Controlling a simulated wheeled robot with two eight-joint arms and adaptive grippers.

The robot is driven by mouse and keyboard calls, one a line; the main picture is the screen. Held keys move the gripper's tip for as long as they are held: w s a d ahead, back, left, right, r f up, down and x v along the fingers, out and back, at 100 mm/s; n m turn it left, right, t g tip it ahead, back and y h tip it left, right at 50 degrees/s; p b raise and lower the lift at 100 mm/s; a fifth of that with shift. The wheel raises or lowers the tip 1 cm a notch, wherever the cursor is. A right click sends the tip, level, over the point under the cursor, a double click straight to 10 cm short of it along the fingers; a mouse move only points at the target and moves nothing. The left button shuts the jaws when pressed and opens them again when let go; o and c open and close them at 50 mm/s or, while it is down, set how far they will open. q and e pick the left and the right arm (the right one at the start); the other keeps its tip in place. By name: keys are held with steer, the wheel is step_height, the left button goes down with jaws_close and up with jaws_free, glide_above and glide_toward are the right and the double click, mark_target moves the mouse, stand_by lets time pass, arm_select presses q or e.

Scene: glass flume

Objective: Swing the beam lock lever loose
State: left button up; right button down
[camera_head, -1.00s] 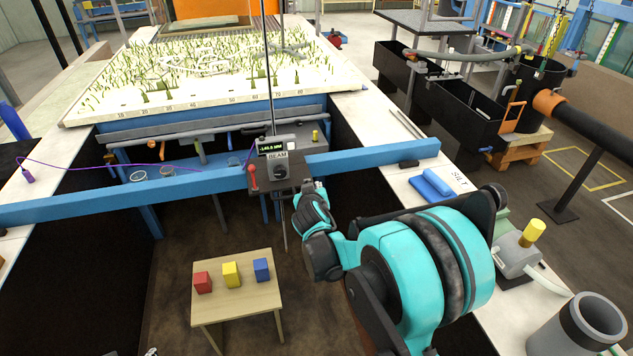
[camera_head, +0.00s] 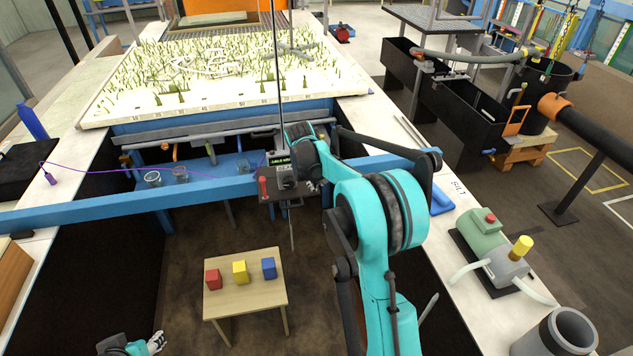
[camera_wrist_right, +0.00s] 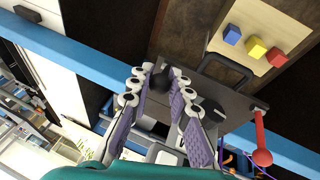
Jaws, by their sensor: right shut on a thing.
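The grey beam box (camera_head: 270,184) sits on the blue beam. A red lever (camera_head: 264,187) stands upright at its left side; it also shows in the right wrist view (camera_wrist_right: 261,140) with a red ball end. My right gripper (camera_head: 313,186) is at the box's right side, partly hidden by its own arm. In the right wrist view its fingers (camera_wrist_right: 161,75) close around a small dark round knob (camera_wrist_right: 161,82) over the grey box face. I cannot tell what the knob's stem joins. My left gripper (camera_head: 156,342) shows only partly at the bottom left, away from the box.
The blue beam (camera_head: 130,203) spans the flume walls. A small wooden table (camera_head: 245,296) with red, yellow and blue cubes stands below in front. A pump (camera_head: 505,265) stands on the right ledge. The planted sand bed lies behind.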

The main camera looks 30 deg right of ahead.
steer(key=shift+w+r+g, duration=0.1)
steer(key=shift+w+g, duration=0.15)
steer(key=shift+g, duration=0.05)
stand_by(0.4)
steer(key=c, duration=1.4)
jaws_free()
steer(key=shift+w, duration=0.1)
steer(key=shift+o, duration=0.2)
steer(key=v, duration=1.2)
steer(key=shift+d, duration=0.15)
steer(key=s+a+f+t+y+b, duration=0.1)
steer(key=s+a+f+b, duration=0.15)
steer(key=s, duration=0.25)
steer(key=s+a+f+n+t+b, duration=0.1)
steer(key=s+a+b, duration=0.15)
steer(key=s, duration=0.35)
steer(key=s+a+f+t+y+b, duration=0.1)
steer(key=s+a+b, duration=0.1)
steer(key=s+a, duration=0.25)
steer(key=s+a+f+t+b, duration=0.1)
steer(key=s+a+f+b, duration=0.1)
steer(key=s+f, duration=0.4)
steer(key=s+a+f+t+y+b, duration=0.1)
steer(key=s+a+f+b, duration=0.1)
steer(key=s+f, duration=0.5)
steer(key=shift+s+a+b, duration=0.2)
steer(key=shift+s+b, duration=0.2)
steer(key=shift+s, duration=0.55)
